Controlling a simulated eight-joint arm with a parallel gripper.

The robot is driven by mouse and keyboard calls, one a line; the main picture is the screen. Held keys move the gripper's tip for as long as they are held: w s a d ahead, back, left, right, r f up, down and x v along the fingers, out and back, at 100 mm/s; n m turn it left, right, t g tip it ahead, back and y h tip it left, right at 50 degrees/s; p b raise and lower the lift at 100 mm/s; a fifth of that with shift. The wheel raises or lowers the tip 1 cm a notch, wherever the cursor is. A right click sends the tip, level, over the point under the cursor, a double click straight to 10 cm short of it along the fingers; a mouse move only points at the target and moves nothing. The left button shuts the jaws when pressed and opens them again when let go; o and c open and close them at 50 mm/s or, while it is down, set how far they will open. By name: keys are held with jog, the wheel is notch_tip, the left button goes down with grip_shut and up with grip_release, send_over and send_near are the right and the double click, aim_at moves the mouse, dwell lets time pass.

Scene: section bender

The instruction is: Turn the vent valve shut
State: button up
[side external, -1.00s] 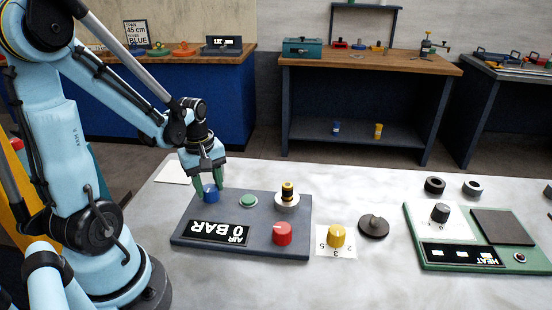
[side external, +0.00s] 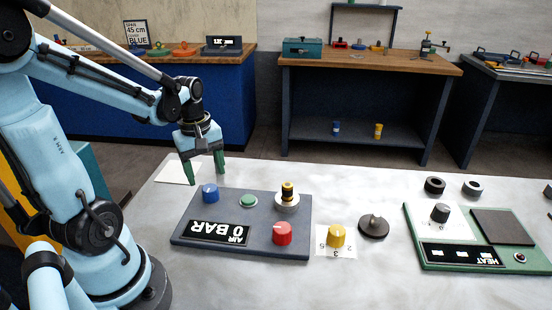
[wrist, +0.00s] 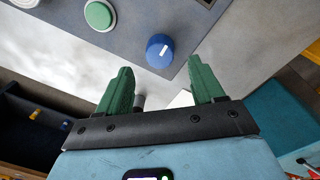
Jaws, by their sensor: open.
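The grey air panel (side external: 262,222) lies on the table with a display reading "AIR 0 BAR" (side external: 219,232), upside down in the side view. A blue knob (side external: 210,193) stands at its far left corner, and a red knob (side external: 282,234) at its near right. No label tells me which is the vent valve. My gripper (side external: 206,176) is open and empty, above and just behind the blue knob. In the wrist view, the blue knob (wrist: 160,48), with a white pointer line, lies beyond the parted green fingers (wrist: 160,72), clear of them.
A green button (side external: 248,201) and a black-and-brass fitting (side external: 287,196) are on the panel. A yellow knob (side external: 336,236) on a numbered card, a dark disc (side external: 374,227) and a green heat panel (side external: 470,259) stand to the right. White paper (side external: 176,171) lies behind the gripper.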

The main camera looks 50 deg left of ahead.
aim_at(207, 189)
notch_tip(207, 189, up, 8)
jog(key=shift+s+f, duration=0.2)
dwell(0.5)
jog(key=w+d+m+t, duration=0.2)
jog(key=d+m+t, duration=0.1)
jog(key=d+m, duration=0.4)
jog(key=w+d+f+m+t, duration=0.1)
jog(key=w+d+m+t, duration=0.1)
jog(key=d+m, duration=0.6)
jog(key=shift+w+d+f+m+t, duration=0.2)
jog(key=shift+w+m+t, duration=0.1)
jog(key=shift+m+t, duration=0.55)
